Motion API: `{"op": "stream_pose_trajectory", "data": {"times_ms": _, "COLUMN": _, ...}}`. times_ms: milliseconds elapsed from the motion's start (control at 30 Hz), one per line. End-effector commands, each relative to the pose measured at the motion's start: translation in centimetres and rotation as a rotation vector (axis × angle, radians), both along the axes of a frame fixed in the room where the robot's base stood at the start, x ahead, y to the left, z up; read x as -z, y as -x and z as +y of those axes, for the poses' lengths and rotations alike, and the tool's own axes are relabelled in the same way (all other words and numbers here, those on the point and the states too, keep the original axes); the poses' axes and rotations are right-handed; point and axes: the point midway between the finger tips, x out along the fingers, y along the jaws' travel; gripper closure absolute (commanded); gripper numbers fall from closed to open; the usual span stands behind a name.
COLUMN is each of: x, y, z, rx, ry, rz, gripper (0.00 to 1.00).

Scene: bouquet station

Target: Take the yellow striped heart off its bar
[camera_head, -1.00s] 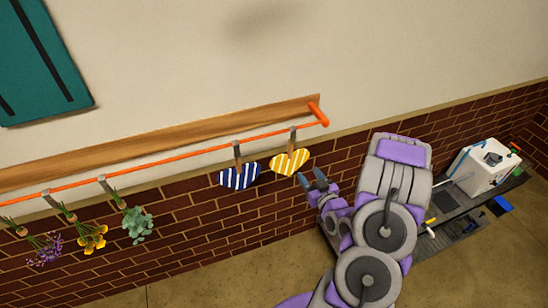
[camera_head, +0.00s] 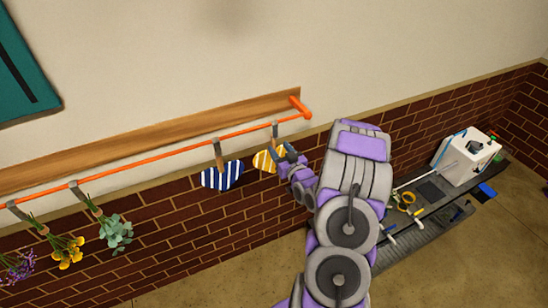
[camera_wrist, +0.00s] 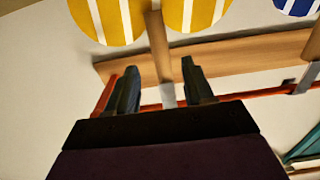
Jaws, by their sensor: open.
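The yellow and white striped heart (camera_head: 262,161) hangs by a grey clip (camera_head: 275,130) from the orange bar (camera_head: 150,157), near its right end. My gripper (camera_head: 284,152) is at the heart's right side and covers part of it. In the wrist view, the heart (camera_wrist: 160,14) fills the top edge and is cut off. My gripper (camera_wrist: 160,84) is open there, its two dark fingers spread on either side of the heart's narrow hanger (camera_wrist: 158,55). I cannot tell whether either finger touches it.
A blue and white striped heart (camera_head: 222,175) hangs close on the left. Several flower bunches, such as the yellow one (camera_head: 67,252), hang further left. A wooden rail (camera_head: 150,140) runs on the wall behind the bar. A dark bench (camera_head: 425,215) with a white box (camera_head: 467,157) stands at right.

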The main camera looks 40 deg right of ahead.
Motion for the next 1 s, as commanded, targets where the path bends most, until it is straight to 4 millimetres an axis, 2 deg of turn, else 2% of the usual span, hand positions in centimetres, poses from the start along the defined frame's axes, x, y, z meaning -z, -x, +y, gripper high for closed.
{"op": "stream_pose_trajectory", "data": {"times_ms": 100, "x": 0.0, "y": -1.3, "z": -0.2, "rx": -0.001, "ry": 0.001, "rz": -0.001, "gripper": 0.48}}
{"op": "stream_pose_trajectory", "data": {"times_ms": 267, "x": 0.1, "y": -2.0, "z": -0.4, "rx": 0.0, "ry": 0.001, "rz": -0.001, "gripper": 0.48}}
{"op": "stream_pose_trajectory", "data": {"times_ms": 467, "x": 1.0, "y": -4.6, "z": -0.9, "rx": -0.001, "ry": 0.002, "rz": 0.0, "gripper": 0.48}}
{"op": "stream_pose_trajectory", "data": {"times_ms": 600, "x": 0.9, "y": -6.0, "z": -1.3, "rx": 0.0, "ry": 0.001, "rz": -0.001, "gripper": 0.48}}
{"op": "stream_pose_trajectory", "data": {"times_ms": 933, "x": 0.8, "y": -6.6, "z": -1.6, "rx": 0.001, "ry": 0.0, "rz": 0.001, "gripper": 0.48}}
{"op": "stream_pose_trajectory", "data": {"times_ms": 1000, "x": 0.8, "y": -6.6, "z": -1.6, "rx": 0.001, "ry": 0.0, "rz": 0.001, "gripper": 0.54}}
